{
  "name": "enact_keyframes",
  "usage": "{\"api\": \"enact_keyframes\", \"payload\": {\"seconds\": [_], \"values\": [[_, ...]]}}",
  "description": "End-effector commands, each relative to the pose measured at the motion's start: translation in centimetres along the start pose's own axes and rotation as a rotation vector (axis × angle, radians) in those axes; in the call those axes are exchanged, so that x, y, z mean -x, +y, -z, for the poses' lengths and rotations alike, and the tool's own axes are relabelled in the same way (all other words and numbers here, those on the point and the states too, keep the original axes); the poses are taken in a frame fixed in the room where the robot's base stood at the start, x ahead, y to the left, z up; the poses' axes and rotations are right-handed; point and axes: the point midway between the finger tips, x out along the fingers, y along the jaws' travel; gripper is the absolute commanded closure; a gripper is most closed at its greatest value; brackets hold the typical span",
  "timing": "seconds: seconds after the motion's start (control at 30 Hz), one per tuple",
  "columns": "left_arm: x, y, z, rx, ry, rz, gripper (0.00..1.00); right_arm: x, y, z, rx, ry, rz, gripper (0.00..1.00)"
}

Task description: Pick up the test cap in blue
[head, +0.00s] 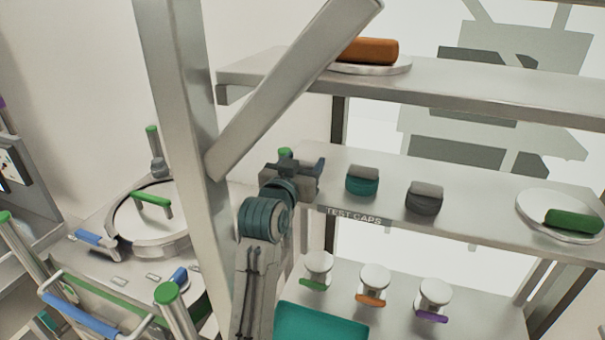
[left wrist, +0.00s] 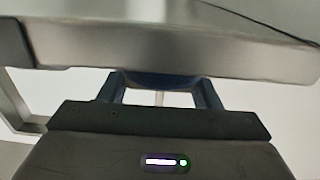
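My left gripper (head: 301,166) is at the left end of the middle shelf, by the strip labelled TEST CAPS. In the left wrist view its two fingers (left wrist: 160,92) stand well apart, close under a grey shelf edge. A dark blue curved surface (left wrist: 160,79) shows between the fingertips. It may be the blue cap, but I cannot tell whether the fingers press on it. In the head view no blue cap shows clearly, and the gripper covers that part of the shelf. A teal cap (head: 362,182) and a dark grey cap (head: 424,200) stand to the right. My right gripper is not in view.
The middle shelf (head: 470,203) also holds a white plate (head: 535,222) with a green roll. The upper shelf (head: 480,85) is above. Several knobbed items (head: 374,280) stand on the lower level. A slanted beam (head: 290,92) and post (head: 178,120) stand at left.

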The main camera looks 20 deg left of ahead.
Motion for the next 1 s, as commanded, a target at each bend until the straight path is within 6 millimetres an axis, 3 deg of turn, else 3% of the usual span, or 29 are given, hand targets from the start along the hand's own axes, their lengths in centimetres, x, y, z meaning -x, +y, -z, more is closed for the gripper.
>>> {"api": "enact_keyframes", "payload": {"seconds": [0.47, 1.0], "values": [[0.0, 0.0, 0.8, 0.000, 0.003, 0.000, 0.66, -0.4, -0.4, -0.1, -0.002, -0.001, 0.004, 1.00], [0.0, 0.0, 8.6, 0.000, 0.005, 0.000, 0.66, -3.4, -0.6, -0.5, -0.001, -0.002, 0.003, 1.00]]}}
